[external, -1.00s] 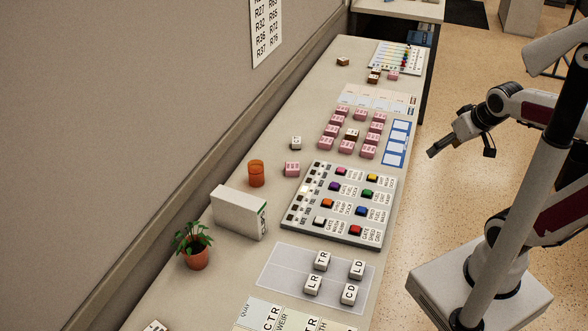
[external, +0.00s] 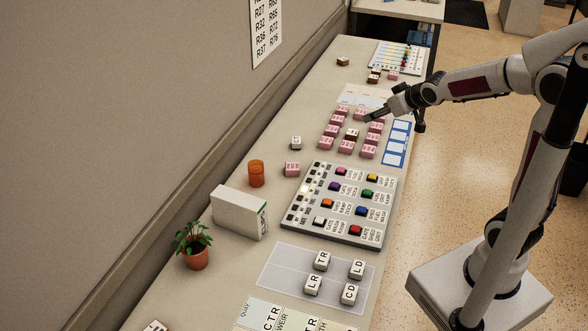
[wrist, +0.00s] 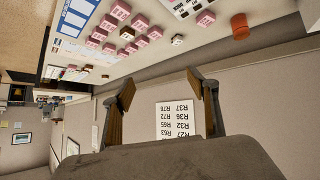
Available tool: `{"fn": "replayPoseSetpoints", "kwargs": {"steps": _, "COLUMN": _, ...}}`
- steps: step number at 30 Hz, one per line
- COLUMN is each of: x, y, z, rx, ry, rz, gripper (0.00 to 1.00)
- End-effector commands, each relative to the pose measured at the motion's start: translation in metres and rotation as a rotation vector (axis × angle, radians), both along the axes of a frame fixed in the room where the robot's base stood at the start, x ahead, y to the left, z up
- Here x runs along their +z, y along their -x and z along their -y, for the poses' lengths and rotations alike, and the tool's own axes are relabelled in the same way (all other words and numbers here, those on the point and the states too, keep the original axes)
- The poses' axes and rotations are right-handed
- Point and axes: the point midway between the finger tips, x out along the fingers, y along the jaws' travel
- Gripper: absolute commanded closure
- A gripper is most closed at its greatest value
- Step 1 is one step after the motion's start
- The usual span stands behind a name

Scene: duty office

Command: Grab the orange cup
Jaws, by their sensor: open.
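The orange cup (external: 257,173) stands upright on the long table near the wall, behind the white box. It also shows in the wrist view at the upper right (wrist: 240,26). My gripper (external: 369,119) is over the far part of the table, above the pink blocks, to the right of and beyond the cup. In the wrist view my gripper (wrist: 166,88) has its two fingers spread apart with nothing between them. The cup is well clear of the fingers.
A white box (external: 238,212) and a potted plant (external: 195,247) stand on the near side of the cup. A button panel (external: 340,205) lies to its right. A pink block (external: 292,169) and a white block (external: 296,143) sit close by. The wall (external: 130,110) runs along the left.

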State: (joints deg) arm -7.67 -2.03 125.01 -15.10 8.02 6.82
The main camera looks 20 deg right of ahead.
Motion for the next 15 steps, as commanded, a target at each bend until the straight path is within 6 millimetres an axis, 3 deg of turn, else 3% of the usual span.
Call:
{"fn": "replayPoseSetpoints", "kwargs": {"steps": 6, "x": -0.017, "y": -0.044, "z": -0.028, "rx": 0.065, "ry": -0.008, "rz": 0.052, "gripper": 0.41}}
{"fn": "replayPoseSetpoints", "kwargs": {"steps": 15, "x": -0.045, "y": -0.094, "z": -0.074, "rx": 0.165, "ry": -0.034, "rz": 0.123, "gripper": 0.41}}
